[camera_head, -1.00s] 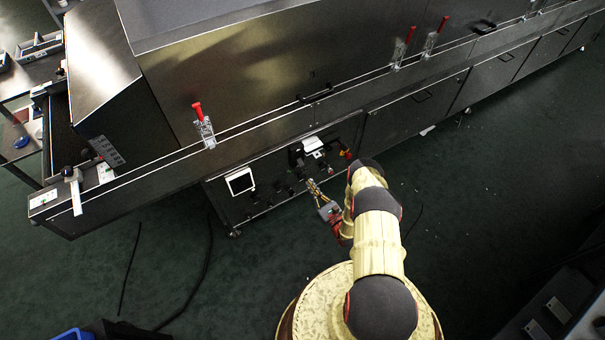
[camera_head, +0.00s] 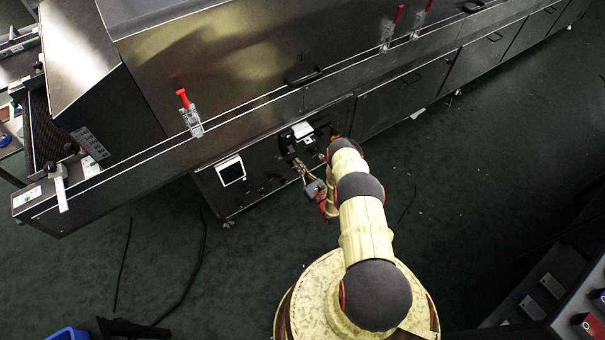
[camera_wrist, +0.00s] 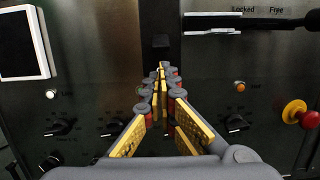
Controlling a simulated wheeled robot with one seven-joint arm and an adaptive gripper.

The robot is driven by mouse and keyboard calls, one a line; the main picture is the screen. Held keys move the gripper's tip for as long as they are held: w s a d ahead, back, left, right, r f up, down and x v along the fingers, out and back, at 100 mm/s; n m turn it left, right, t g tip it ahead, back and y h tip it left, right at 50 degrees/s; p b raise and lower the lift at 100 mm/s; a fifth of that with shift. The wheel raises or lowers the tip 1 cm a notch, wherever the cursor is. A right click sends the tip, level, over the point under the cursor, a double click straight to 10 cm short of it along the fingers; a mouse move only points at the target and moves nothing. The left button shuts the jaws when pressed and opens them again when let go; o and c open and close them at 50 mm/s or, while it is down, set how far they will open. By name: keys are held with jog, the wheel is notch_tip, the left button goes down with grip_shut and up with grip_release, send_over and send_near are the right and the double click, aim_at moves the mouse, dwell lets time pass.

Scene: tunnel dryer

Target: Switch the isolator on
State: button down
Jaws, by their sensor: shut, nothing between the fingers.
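My gripper (camera_wrist: 160,72) is shut and empty, pointing at the dark control panel (camera_wrist: 205,75). In the head view, my gripper (camera_head: 303,172) is close in front of the panel's lower face. A small black block (camera_wrist: 160,44) is just above and beyond the fingertips in the wrist view. A dark bar handle with a pale strip (camera_wrist: 215,22) sits at the upper right, by a "Locked / Free" label (camera_wrist: 257,10). I cannot read which part is the isolator. I cannot tell whether the fingertips touch anything. The fingers hide the panel's middle.
A white-framed screen (camera_wrist: 20,42) is at the left. Several black rotary knobs (camera_wrist: 62,126) line the lower panel. An amber lamp (camera_wrist: 240,87) and a red-and-yellow emergency stop (camera_wrist: 294,111) are at the right. Red-handled clamps (camera_head: 190,115) stand along the ledge above.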

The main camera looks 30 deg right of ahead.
aim_at(291, 149)
jog(key=shift+w+r+b, duration=0.15)
jog(key=shift+w+b, duration=0.05)
jog(key=shift+w, duration=0.65)
jog(key=shift+w+r+b, duration=0.15)
jog(key=shift+w+b, duration=0.05)
jog(key=shift+w, duration=0.6)
jog(key=shift+r, duration=0.15)
jog(key=shift+s+g+p, duration=0.2)
jog(key=shift+g+p, duration=0.5)
jog(key=shift+p, duration=0.1)
